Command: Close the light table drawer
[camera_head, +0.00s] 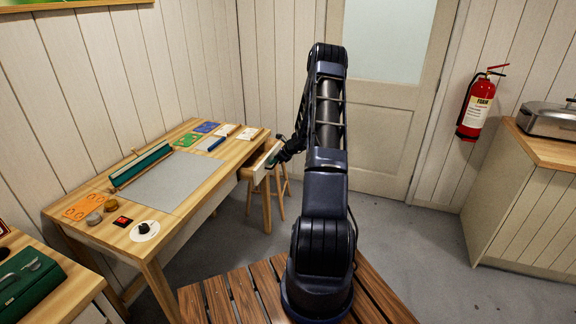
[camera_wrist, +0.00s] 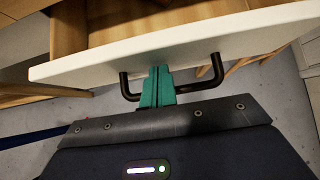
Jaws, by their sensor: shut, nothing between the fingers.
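The light table (camera_head: 182,222) stands at the left, with a grey panel in its top. Its drawer (camera_head: 264,163) is pulled out at the far right end. In the wrist view, the drawer's pale front (camera_wrist: 200,39) spans the upper part, with its open wooden inside behind it. A dark bar handle (camera_wrist: 216,72) is on the front. My gripper (camera_wrist: 157,72) has its teal fingers shut and empty, between the handle's two posts, with the tips at the front's lower edge. Whether they touch it I cannot tell. In the head view my gripper (camera_head: 281,155) is at the drawer, partly hidden by my arm.
A wooden stool (camera_head: 279,200) stands below and beside the drawer. A green roller-like tool (camera_head: 140,165), coloured cards and small pots lie on the table. A green case (camera_head: 30,285) is at lower left. A counter (camera_head: 520,215) and fire extinguisher (camera_head: 476,105) are at right. Grey floor is clear between.

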